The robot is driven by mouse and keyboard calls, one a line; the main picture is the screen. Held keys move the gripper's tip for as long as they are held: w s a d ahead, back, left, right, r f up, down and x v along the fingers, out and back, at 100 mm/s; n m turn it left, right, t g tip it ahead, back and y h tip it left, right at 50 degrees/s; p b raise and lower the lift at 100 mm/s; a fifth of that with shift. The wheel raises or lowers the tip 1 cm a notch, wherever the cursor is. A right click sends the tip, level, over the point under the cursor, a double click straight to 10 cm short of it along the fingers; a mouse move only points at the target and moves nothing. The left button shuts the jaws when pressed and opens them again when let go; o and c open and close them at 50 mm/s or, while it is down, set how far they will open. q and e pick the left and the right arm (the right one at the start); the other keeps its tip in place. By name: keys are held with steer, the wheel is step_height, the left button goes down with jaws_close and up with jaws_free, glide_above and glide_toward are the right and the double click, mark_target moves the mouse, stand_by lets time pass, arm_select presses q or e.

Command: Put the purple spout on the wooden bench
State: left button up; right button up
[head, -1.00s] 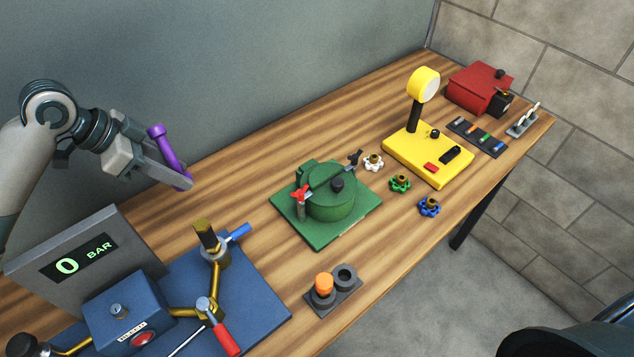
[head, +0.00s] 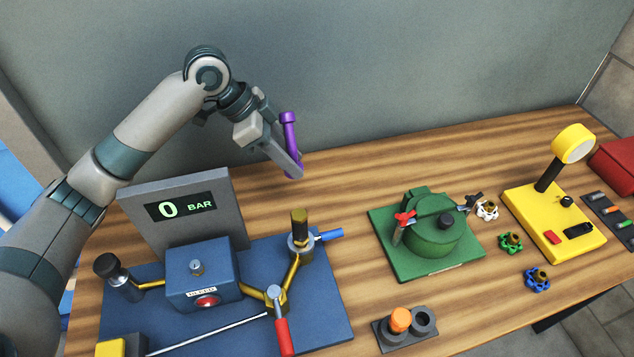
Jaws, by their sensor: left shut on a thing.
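The purple spout (head: 289,132) is a slim rod with a wider cap at its top end. My left gripper (head: 291,168) is shut on it and holds it near the back edge of the bench, behind the blue plate. The spout stands roughly upright, leaning slightly. The wooden bench (head: 352,162) runs across the view, with bare wood to the right of the spout. My right gripper is not in view.
A blue plate (head: 330,318) with brass pipes, a blue box and a 0 BAR display (head: 183,208) stands at left. A green pot (head: 433,238) on a green base is right of centre.

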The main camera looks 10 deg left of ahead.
arm_select(q)
steer(key=shift+a, duration=0.1)
steer(key=a+f+p, duration=0.1)
steer(key=a+f, duration=0.1)
steer(key=a, duration=0.1)
steer(key=a+f+p, duration=0.1)
steer(key=a+f, duration=0.1)
steer(key=a, duration=0.2)
steer(key=a+f+p, duration=0.2)
steer(key=a, duration=0.1)
steer(key=shift+w+a+f, duration=0.15)
steer(key=shift+w+a, duration=0.2)
steer(key=shift+c, duration=0.2)
steer(key=shift+a+f, duration=0.35)
steer(key=shift+a, duration=0.05)
steer(key=shift+f, duration=0.25)
step_height(320, 180, down, 3)
steer(key=shift+r+p, duration=0.1)
steer(key=shift+p, duration=0.85)
steer(key=shift+f, duration=0.35)
